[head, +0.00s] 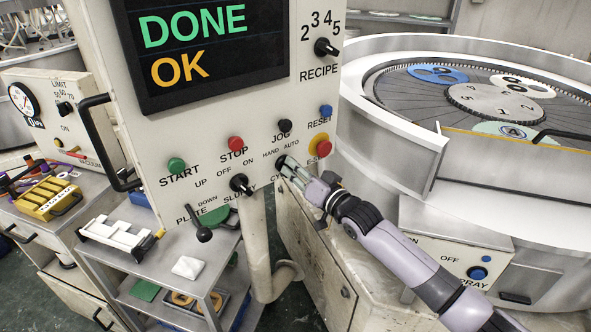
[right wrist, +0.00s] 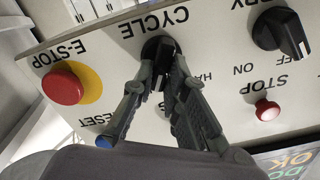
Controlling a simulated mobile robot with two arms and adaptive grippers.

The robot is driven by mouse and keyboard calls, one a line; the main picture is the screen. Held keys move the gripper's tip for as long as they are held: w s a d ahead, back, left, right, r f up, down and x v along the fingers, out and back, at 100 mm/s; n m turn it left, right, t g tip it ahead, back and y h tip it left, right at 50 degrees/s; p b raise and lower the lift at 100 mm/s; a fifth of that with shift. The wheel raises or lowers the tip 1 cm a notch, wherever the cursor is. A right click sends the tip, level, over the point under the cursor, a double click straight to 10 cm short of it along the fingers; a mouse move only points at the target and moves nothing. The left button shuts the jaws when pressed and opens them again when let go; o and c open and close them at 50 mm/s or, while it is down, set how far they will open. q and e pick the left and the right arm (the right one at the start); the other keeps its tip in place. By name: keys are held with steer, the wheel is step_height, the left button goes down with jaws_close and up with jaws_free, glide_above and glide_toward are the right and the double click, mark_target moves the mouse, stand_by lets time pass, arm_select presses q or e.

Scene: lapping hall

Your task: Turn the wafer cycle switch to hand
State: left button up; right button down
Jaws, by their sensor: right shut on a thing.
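The wafer cycle switch (right wrist: 153,46) is a black rotary knob on the white control panel (head: 218,118), under the words HAND and AUTO. In the right wrist view the panel appears upside down, with CYCLE printed above the knob. My right gripper (right wrist: 163,74) is shut on the knob, one finger on each side. In the head view the right gripper (head: 287,168) covers most of the switch and part of its label. The fingers hide part of HAND and all of AUTO in the wrist view. I cannot tell which position the knob points to. My left gripper is not in view.
Close by are the red E-stop (right wrist: 63,86) on its yellow disc, the red STOP button (right wrist: 267,110), the black JOG button (head: 284,126) and the slurry switch (head: 240,184). A screen (head: 200,45) reads DONE OK. The lapping machine (head: 400,120) stands at right.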

steer(key=n, duration=0.4)
steer(key=n+b, duration=0.1)
steer(key=n, duration=0.2)
steer(key=n+b, duration=0.1)
steer(key=n, duration=0.3)
steer(key=shift+s+a+n, duration=0.2)
steer(key=shift+a+n, duration=0.1)
stand_by(0.6)
steer(key=c, duration=1.6)
jaws_free()
steer(key=shift+s+d, duration=0.1)
